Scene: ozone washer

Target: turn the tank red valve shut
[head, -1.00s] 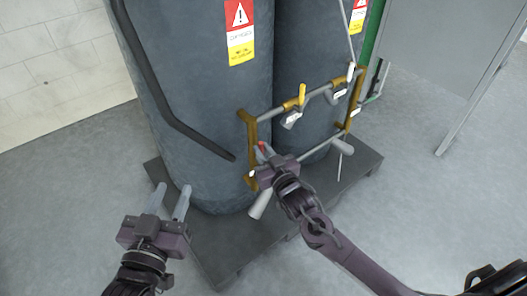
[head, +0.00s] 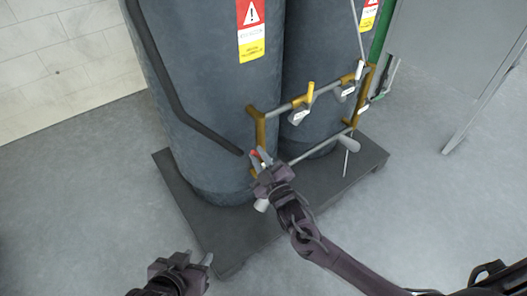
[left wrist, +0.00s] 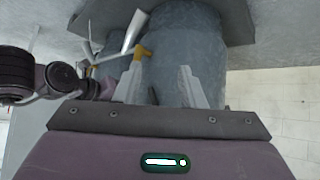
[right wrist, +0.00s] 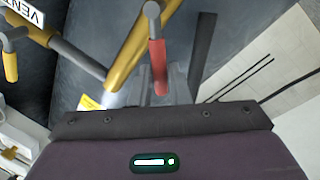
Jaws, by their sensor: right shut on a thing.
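The tank red valve (head: 254,153) is mostly hidden by my right gripper in the head view. In the right wrist view its red handle (right wrist: 157,66) hangs from a grey fitting, with its lower end between my right fingers. My right gripper (head: 261,158) is shut on this handle. The left grey tank (head: 205,90) stands behind it. My left gripper (head: 201,261) is open and empty, low at the front and apart from the tanks. Its spread fingers (left wrist: 158,88) show in the left wrist view.
A second grey tank (head: 310,55) stands to the right. Yellow and grey pipes (head: 258,130) with several other handles run across the tank fronts. A dark pallet (head: 215,235) lies under the tanks. The floor (head: 90,200) at left is clear.

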